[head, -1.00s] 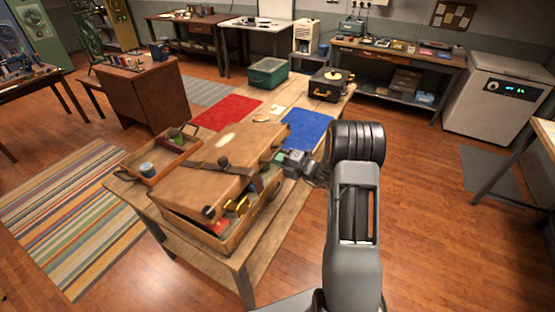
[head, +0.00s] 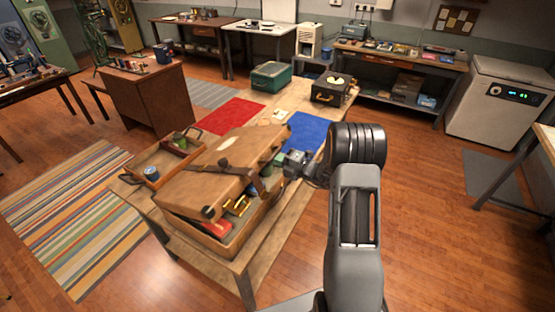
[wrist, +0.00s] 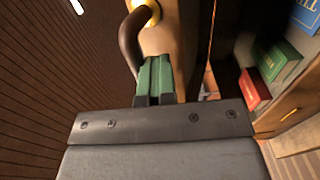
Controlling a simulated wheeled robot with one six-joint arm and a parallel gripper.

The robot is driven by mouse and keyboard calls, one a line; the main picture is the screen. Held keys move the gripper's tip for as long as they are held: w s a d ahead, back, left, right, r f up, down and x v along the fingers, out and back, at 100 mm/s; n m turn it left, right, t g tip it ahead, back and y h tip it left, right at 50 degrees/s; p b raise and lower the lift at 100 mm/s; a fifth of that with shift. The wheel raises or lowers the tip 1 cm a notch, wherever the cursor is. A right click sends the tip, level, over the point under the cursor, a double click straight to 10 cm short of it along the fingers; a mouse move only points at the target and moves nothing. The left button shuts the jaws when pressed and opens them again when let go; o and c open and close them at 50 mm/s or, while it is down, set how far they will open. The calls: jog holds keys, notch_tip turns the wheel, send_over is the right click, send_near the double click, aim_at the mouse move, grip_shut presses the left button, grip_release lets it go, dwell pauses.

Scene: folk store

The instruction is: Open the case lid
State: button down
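The brown case (head: 232,245) stands on the wooden table, its leather-strapped lid (head: 225,165) tilted partly open. Red and yellow items show in the gap at the front. My gripper (head: 282,160) is at the lid's right edge. In the wrist view, the curved brown handle (wrist: 131,38) with its brass mount runs down to the green fingertips of my gripper (wrist: 154,78). The fingertips are close together and look shut on the handle, whose lower part they hide. The case interior, with green and red boxes, shows at the right of that view.
A red mat (head: 230,115), a blue mat (head: 304,132), a green box (head: 271,76) and a black case (head: 330,89) lie farther back.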

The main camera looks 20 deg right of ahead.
jog(key=shift+r, duration=0.2)
jog(key=shift+w+a+r+p, duration=0.15)
jog(key=shift+w+r+p, duration=0.05)
jog(key=shift+r+p, duration=0.35)
jog(key=shift+w+a+r+p, duration=0.1)
jog(key=shift+w+r+p, duration=0.05)
jog(key=shift+r+p, duration=0.35)
jog(key=shift+r, duration=0.15)
jog(key=shift+w+a+r+p, duration=0.2)
jog(key=shift+r+p, duration=0.2)
jog(key=shift+r, duration=0.15)
jog(key=shift+w+a+r+p, duration=0.2)
jog(key=shift+r+p, duration=0.15)
jog(key=shift+r, duration=0.15)
jog(key=shift+w+a+r, duration=0.25)
jog(key=shift+r, duration=0.3)
jog(key=shift+w+a+r, duration=0.25)
jog(key=shift+r, duration=0.3)
